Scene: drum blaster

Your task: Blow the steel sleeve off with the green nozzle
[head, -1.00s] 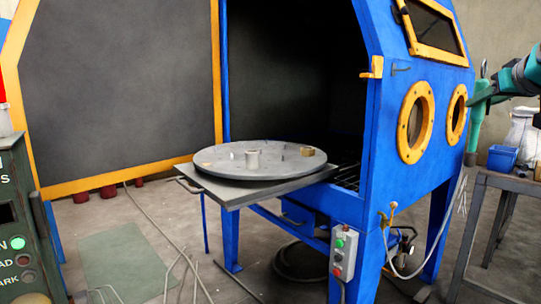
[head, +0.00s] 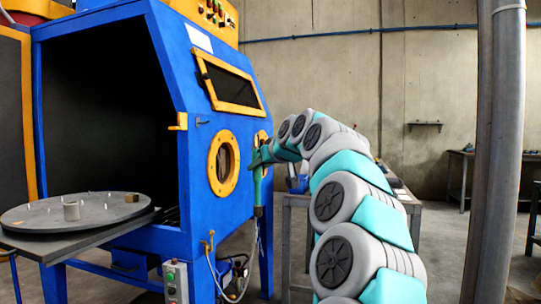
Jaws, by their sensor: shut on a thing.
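My gripper (head: 260,158) is at the end of my arm, beside the cabinet's right side near the far glove port. It is shut on the green nozzle (head: 258,190), which hangs roughly upright. The fingers are small and partly merge with the nozzle. The gripper and nozzle are well to the right of the sleeve, with the cabinet wall between.
The turntable also bears a brass-coloured block (head: 132,198) and several thin pins. The blue blasting cabinet (head: 180,120) has yellow-rimmed ports. A control box (head: 176,282) stands at its front corner. A workbench (head: 296,200) is behind my arm, and a grey post (head: 493,150) rises at right.

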